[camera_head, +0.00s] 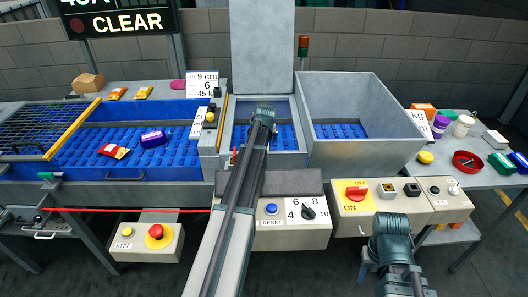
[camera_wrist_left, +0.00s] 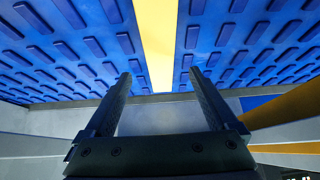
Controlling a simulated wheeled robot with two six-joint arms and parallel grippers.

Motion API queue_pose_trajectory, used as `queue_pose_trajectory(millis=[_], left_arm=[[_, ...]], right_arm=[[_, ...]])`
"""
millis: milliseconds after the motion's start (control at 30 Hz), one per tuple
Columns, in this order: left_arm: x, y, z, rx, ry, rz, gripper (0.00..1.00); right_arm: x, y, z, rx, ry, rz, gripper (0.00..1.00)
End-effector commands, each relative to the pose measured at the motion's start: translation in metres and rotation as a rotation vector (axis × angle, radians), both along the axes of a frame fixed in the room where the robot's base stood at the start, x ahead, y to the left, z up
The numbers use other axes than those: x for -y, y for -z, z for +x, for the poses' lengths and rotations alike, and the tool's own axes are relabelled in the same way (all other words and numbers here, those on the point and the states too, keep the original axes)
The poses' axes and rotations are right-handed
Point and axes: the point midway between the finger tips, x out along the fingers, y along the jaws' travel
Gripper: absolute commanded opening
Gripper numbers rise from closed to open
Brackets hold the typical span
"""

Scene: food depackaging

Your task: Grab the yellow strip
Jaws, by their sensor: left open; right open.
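A yellow strip (camera_wrist_left: 157,40) runs down the middle of the left wrist view against a blue studded surface (camera_wrist_left: 90,40). Its near end shows between the fingertips of my left gripper (camera_wrist_left: 160,78). The gripper is open, with a finger to each side of the strip and a visible gap on both sides. I cannot tell how far the fingertips are from the surface. In the head view my left gripper (camera_head: 262,112) is over the narrow middle blue belt, and my arm hides what lies below it. My right gripper (camera_head: 390,226) is low at the right, away from the belts.
A grey bin (camera_head: 365,150) stands right of the middle belt. A divider with a yellow-orange edge (camera_head: 222,118) stands to its left. The left belt (camera_head: 85,160) carries a red packet (camera_head: 113,151) and a purple packet (camera_head: 153,139). Control boxes (camera_head: 292,235) line the front.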

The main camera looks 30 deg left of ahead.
Motion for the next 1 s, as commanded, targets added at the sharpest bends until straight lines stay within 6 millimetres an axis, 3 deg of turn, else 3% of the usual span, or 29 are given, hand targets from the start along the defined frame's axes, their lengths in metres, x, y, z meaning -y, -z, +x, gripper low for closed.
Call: queue_pose_trajectory(millis=[267,633,933,1000], left_arm=[[-0.002,0.006,0.003,0.0,0.0,0.0,0.92],[-0.015,0.047,0.024,0.0,-0.001,0.0,0.92],[-0.016,0.046,0.026,0.0,0.0,0.0,0.92],[-0.016,0.046,0.026,0.0,0.0,0.0,0.79]], right_arm=[[0.0,0.006,0.0,0.0,0.0,0.0,0.5],[0.0,0.047,0.0,0.0,0.0,0.0,0.5],[0.0,0.046,0.0,0.0,0.0,0.0,0.5],[0.0,0.046,0.0,0.0,0.0,0.0,0.5]])
